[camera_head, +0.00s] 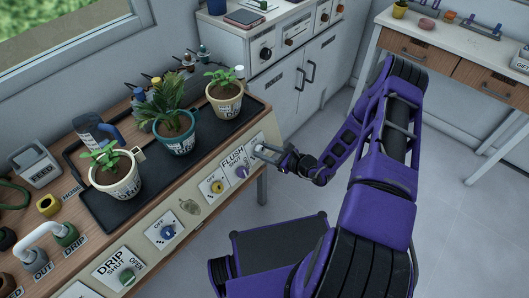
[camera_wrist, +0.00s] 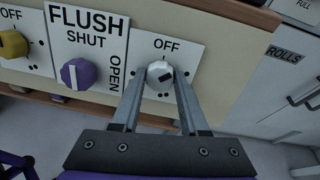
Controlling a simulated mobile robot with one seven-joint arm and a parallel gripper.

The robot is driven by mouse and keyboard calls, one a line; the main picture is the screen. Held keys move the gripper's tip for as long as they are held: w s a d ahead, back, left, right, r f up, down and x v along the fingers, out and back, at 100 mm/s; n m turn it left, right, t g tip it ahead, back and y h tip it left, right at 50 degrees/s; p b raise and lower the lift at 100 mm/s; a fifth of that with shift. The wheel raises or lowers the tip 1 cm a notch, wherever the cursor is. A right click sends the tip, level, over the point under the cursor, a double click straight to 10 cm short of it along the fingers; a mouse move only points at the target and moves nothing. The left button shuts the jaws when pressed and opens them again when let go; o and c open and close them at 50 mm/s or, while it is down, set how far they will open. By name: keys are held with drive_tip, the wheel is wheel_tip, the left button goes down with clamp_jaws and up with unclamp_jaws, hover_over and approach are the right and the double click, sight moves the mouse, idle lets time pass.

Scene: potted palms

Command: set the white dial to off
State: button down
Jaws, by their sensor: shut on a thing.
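The white dial (camera_wrist: 159,75) is on a pale plate (camera_wrist: 168,45) at the right end of the bench's front panel. Its dark pointer bar lies tilted, turned away from the OFF label (camera_wrist: 167,44) above it. My gripper (camera_wrist: 160,80) is shut on the dial, one finger on each side. In the head view my gripper (camera_head: 266,152) reaches the panel from the right; its fingers partly cover the dial there.
A purple dial (camera_wrist: 75,73) under FLUSH and a yellow dial (camera_wrist: 13,44) sit to the left. Potted plants stand on a black tray (camera_head: 95,205) above the panel. A white cabinet (camera_head: 290,85) stands behind, to the right. The floor (camera_head: 460,235) at right is clear.

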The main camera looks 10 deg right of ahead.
drive_tip(key=n+b, duration=0.2)
drive_tip(key=n, duration=0.3)
drive_tip(key=shift+n, duration=0.3)
drive_tip(key=shift+n+g+b, duration=0.3)
drive_tip(key=shift+n+b, duration=0.65)
drive_tip(key=shift+n, duration=1.15)
drive_tip(key=shift+c, duration=2.1)
unclamp_jaws()
drive_tip(key=p+v, duration=0.1)
drive_tip(key=v, duration=1.6)
drive_tip(key=shift+s+r, duration=0.25)
